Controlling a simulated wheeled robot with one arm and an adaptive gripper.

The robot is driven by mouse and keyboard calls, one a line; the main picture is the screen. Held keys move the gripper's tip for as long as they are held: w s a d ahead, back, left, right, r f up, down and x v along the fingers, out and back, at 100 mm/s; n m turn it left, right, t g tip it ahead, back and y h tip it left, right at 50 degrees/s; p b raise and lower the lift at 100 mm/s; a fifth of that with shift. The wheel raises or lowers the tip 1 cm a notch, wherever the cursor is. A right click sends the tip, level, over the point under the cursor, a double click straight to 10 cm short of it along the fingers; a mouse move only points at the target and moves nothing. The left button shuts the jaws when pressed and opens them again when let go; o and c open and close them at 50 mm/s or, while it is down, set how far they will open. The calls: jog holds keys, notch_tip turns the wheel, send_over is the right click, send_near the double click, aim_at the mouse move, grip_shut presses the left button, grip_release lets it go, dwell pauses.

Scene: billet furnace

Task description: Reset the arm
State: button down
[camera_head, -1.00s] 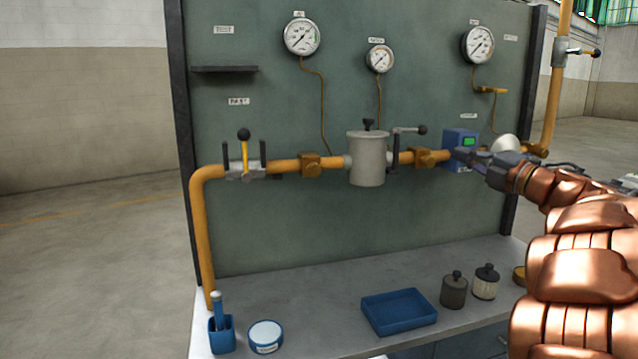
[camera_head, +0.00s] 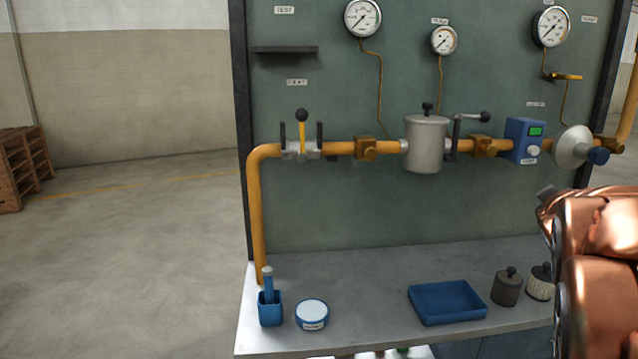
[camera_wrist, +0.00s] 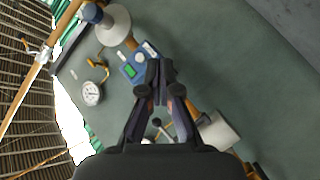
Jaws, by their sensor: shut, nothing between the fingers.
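My gripper (camera_wrist: 156,80) shows in the wrist view with its dark fingers together and nothing between them. Behind it in that view, tilted, are the green panel, the blue box with a green display (camera_wrist: 131,70) and a gauge (camera_wrist: 92,93). In the head view my copper-coloured arm fills the lower right edge, in front of the bench's right end. The fingers cannot be made out there. The arm is apart from the pipe (camera_head: 340,148) and the blue box (camera_head: 523,140) in the picture.
The bench (camera_head: 370,270) carries a blue tray (camera_head: 447,302), a blue cup with a brush-like tool (camera_head: 270,308), a round tin (camera_head: 312,314), a dark canister (camera_head: 506,287) and a pale one (camera_head: 540,282). A grey filter pot (camera_head: 425,145) sits on the pipe. Open floor lies left.

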jog(key=s+a+f+m+g+y, duration=0.3)
jog(key=s+a+f+g+y, duration=0.45)
jog(key=s+a+f, duration=1.35)
jog(key=s+a+f+g+y, duration=0.1)
jog(key=s+a+f+g, duration=0.3)
jog(key=s, duration=0.4)
jog(key=s+a+f+g, duration=0.2)
jog(key=s+a+g, duration=0.2)
jog(key=s+a, duration=0.25)
notch_tip(320, 180, up, 18)
jog(key=t+p, duration=0.1)
jog(key=p, duration=1.5)
jog(key=shift+s+r+p, duration=0.15)
jog(key=shift+r+p, duration=0.05)
jog(key=shift+p, duration=0.15)
